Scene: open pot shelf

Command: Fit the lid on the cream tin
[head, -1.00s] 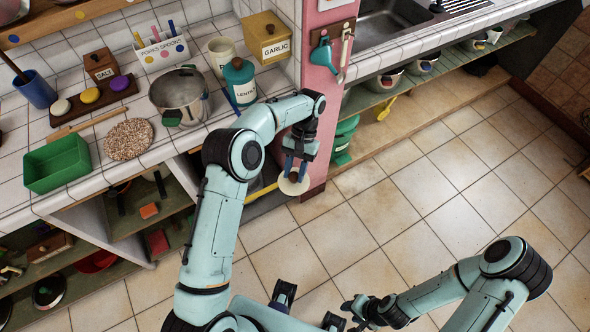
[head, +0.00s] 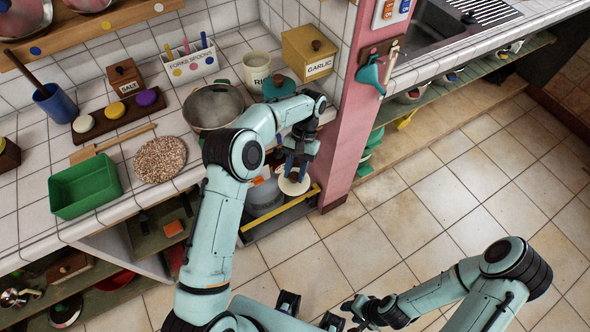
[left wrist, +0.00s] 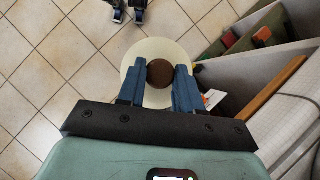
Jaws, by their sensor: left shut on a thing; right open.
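The cream tin (head: 257,70), marked "RI…", stands upright and open-topped at the back of the tiled counter, left of the garlic box. My left gripper (head: 297,172) is shut on the brown knob (left wrist: 160,73) of a round cream lid (head: 294,186). It holds the lid in front of the counter edge, apart from the tin; the lid also shows in the left wrist view (left wrist: 148,97). My right gripper (head: 350,310) is open and empty, low over the floor at the bottom of the head view.
A steel pot (head: 213,108) and a teal tin (head: 279,88), partly hidden by my left arm, stand before the cream tin. The yellow garlic box (head: 310,51) is beside it. A pink post (head: 353,110) rises right of the lid. A green tray (head: 85,187) sits left. Floor is clear.

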